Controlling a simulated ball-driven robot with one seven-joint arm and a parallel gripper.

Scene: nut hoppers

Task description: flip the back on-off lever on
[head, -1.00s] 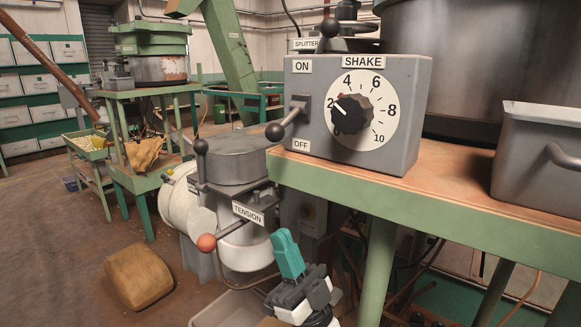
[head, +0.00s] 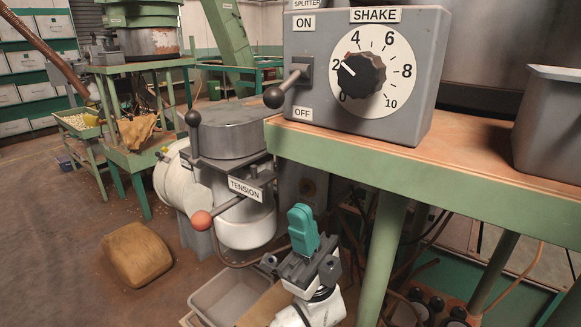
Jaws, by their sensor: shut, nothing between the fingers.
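A grey control box (head: 425,75) on the near bench has a lever (head: 289,84) between an ON label (head: 304,23) above and an OFF label (head: 303,112) below. Its dark ball end points down and left, toward OFF. Farther back at the left, a smaller grey box (head: 103,54) stands on a green table; any lever on it is too small to read. I cannot tell for certain which lever is the back one. My gripper (head: 301,212), with teal fingers, is shut and empty, pointing up below the near bench edge, well below the near lever and apart from it.
The green-edged bench (head: 400,180) overhangs close to the right of my gripper. A white machine with a TENSION label (head: 246,189) and red-balled lever (head: 201,220) is at its left. A grey bin (head: 225,300) and brown sack (head: 138,254) are on the floor; open floor lies left.

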